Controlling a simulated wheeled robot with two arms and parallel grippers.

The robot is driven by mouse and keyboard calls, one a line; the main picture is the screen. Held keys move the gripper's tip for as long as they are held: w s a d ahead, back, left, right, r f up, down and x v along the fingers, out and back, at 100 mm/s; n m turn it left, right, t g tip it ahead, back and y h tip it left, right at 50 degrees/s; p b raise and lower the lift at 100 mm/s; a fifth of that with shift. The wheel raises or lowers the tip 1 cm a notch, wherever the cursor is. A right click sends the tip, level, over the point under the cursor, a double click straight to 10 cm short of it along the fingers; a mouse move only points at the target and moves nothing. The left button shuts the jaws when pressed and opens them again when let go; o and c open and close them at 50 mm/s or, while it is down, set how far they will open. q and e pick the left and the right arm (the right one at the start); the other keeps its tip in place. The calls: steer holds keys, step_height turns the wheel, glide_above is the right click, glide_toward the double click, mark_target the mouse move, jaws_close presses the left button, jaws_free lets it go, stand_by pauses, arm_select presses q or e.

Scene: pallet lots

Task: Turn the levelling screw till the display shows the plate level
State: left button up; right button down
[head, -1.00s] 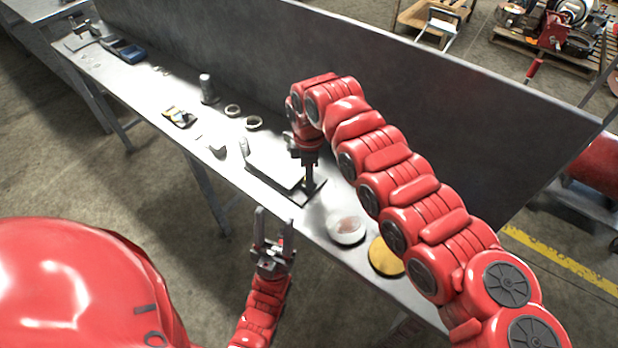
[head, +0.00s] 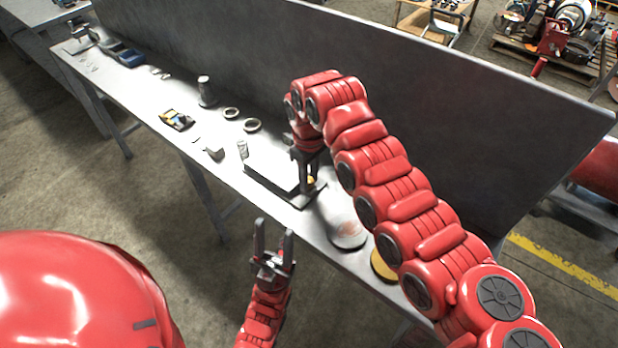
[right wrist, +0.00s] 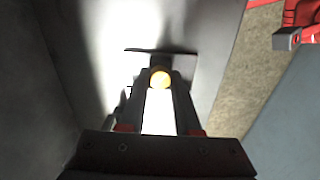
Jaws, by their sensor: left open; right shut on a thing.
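The pale plate (head: 272,166) lies on a dark base (head: 312,193) near the front edge of the bench. The levelling screw has a yellow round head (head: 311,180) at the right end of the base. My right gripper (head: 304,186) points down there and is shut on this screw. In the right wrist view the yellow head (right wrist: 160,79) sits between the fingertips, with the bright plate behind it. My left gripper (head: 273,238) is open and empty in front of the bench. I cannot make out any display reading.
A round pale dish (head: 346,232) and a yellow disc (head: 382,266) lie to the right of the base. Rings (head: 251,125), a small block (head: 214,153) and a dark cylinder (head: 207,92) stand to the left. A tall grey panel (head: 420,110) closes the bench's back.

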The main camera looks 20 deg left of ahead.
steer(key=shift+r, duration=0.1)
stand_by(0.3)
steer(key=shift+w, duration=0.1)
steer(key=c, duration=0.6)
jaws_free()
step_height(320, 180, up, 17)
steer(key=p, duration=0.1)
steer(key=shift+r+p, duration=0.15)
steer(key=shift+p, duration=0.25)
